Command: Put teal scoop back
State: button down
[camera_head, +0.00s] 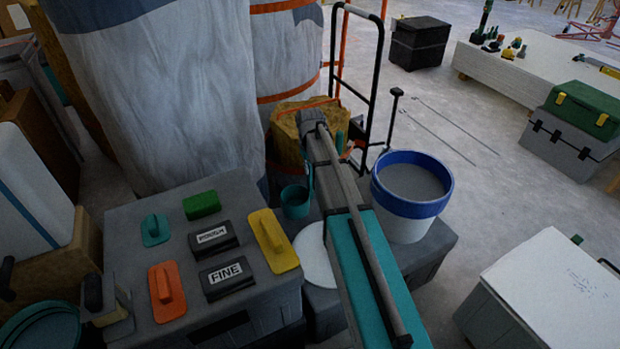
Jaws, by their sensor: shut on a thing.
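The teal scoop (295,203) shows left of my arm, beyond the dark grey toolbox. Its round cup is low and its thin handle rises beside my arm. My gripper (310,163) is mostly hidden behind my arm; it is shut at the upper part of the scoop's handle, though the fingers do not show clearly. Whether the cup hangs free or touches the surface below, I cannot tell. A white bucket (405,228) with a blue rim and grey contents stands right of my arm.
The grey toolbox (130,262) at left holds an orange float (167,288), a yellow float (272,242), a teal float (156,230), a green block (201,205) and dark sanding blocks. A white disc (316,262) lies near the bucket. A black-railed cart (376,80) stands behind.

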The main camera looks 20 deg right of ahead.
aim_at(310, 175)
jog(key=shift+f+b, duration=1.9)
jog(key=c, duration=0.6)
grip_release()
jog(key=shift+r, duration=0.2)
notch_tip(310, 175, up, 12)
jog(key=p, duration=1.2)
jog(key=shift+f, duration=0.15)
